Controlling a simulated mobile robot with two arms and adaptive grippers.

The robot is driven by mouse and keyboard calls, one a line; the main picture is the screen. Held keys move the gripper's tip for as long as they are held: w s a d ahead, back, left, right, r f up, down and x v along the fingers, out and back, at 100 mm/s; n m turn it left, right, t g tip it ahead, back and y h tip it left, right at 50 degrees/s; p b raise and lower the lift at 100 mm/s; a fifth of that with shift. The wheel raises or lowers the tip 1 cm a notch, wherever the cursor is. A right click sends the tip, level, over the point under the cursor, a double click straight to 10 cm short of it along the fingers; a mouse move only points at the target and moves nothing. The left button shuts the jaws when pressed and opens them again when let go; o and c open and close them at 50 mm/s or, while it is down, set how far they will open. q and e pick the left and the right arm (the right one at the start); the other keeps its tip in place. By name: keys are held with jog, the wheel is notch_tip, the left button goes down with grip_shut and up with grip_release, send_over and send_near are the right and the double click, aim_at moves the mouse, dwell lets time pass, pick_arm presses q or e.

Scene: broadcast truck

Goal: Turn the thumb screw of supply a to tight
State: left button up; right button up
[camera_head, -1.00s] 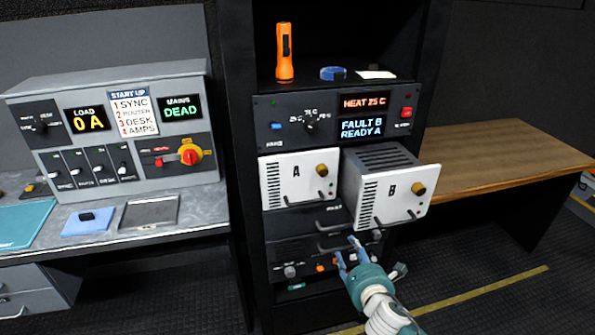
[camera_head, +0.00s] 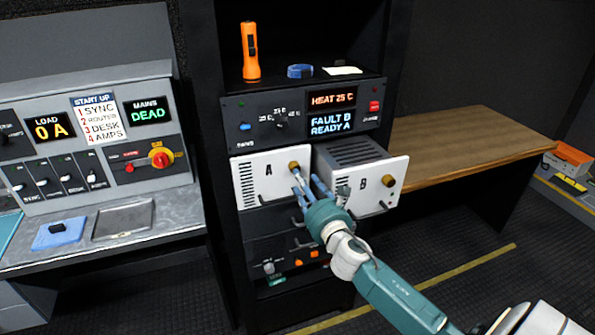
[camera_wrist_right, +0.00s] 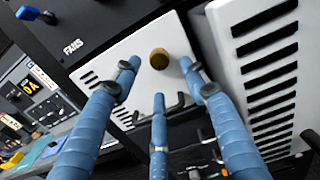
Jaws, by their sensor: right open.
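Supply A (camera_head: 262,177) is a white-fronted unit seated in the black rack, marked A. Its brass thumb screw (camera_head: 294,167) is at the upper right of its front; it also shows in the right wrist view (camera_wrist_right: 159,59). My right gripper (camera_head: 307,181) is open, its blue fingers just below and in front of the thumb screw. In the wrist view the fingers spread around and below the screw, apart from it. Supply B (camera_head: 356,190) sticks out of the rack to the right, with its own brass screw (camera_head: 388,181). My left gripper is not in view.
The panel (camera_head: 300,114) above the supplies reads FAULT B, READY A. Supply B's protruding case stands close right of my fingers. A wooden bench (camera_head: 470,143) is at the right.

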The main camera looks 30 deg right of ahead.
aim_at(295, 167)
jog(key=x, duration=0.5)
jog(key=shift+w+p, duration=0.3)
jog(key=shift+w, duration=0.15)
grip_shut()
